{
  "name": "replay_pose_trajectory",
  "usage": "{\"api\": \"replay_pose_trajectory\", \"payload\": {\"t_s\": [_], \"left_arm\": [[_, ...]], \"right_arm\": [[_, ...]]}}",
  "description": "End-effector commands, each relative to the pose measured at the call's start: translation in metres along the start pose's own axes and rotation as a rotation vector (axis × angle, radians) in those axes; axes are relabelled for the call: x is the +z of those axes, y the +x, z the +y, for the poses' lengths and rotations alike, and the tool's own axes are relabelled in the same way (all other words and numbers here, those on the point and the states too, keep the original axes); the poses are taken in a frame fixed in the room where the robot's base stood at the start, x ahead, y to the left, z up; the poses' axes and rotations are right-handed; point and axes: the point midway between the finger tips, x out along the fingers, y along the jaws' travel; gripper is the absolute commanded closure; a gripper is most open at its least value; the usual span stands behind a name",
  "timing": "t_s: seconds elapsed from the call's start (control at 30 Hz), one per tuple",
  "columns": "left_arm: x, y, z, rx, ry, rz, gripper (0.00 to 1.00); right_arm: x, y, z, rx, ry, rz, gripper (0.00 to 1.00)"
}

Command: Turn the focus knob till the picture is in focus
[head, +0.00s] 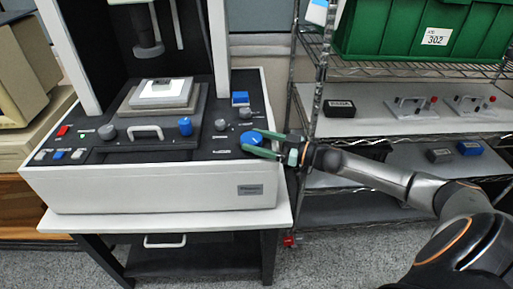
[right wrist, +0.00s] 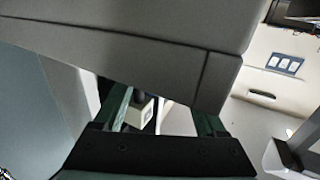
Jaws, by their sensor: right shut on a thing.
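The gantry machine (head: 150,185) stands on a white-topped table, with a control panel along its front. At the panel's right end is a large blue knob (head: 250,138), partly covered by my right gripper (head: 258,143). Its two green fingers lie on either side of the knob and are shut on it. The lettering by the knob is too small to read, so I cannot confirm it is the focus knob. In the right wrist view, the green fingers (right wrist: 162,115) reach under a large grey surface, and the knob is not clear. No focus picture is visible. My left gripper is out of view.
Other controls sit close by: a smaller blue knob (head: 185,126), a grey knob (head: 221,125) and a red button (head: 63,131). A small stage (head: 160,108) lies under the machine's head. A wire shelf (head: 370,70) with a green bin (head: 420,30) stands at right.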

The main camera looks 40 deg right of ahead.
Motion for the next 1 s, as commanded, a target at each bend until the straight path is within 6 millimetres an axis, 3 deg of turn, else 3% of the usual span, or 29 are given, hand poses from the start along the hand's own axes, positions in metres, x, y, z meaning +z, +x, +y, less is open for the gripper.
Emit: {"api": "replay_pose_trajectory", "payload": {"t_s": [0.03, 0.3, 0.63, 1.0], "left_arm": [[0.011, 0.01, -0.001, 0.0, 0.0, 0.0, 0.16], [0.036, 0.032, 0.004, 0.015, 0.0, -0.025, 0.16], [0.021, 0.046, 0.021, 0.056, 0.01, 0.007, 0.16], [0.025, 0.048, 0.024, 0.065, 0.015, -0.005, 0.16]], "right_arm": [[0.005, 0.0, 0.004, -0.037, -0.009, 0.001, 0.82], [0.004, 0.001, 0.006, -0.237, -0.004, 0.004, 0.82], [0.002, 0.002, 0.007, -0.385, 0.0, 0.002, 0.82], [0.0, 0.002, 0.007, -0.422, 0.001, 0.002, 0.82]]}}
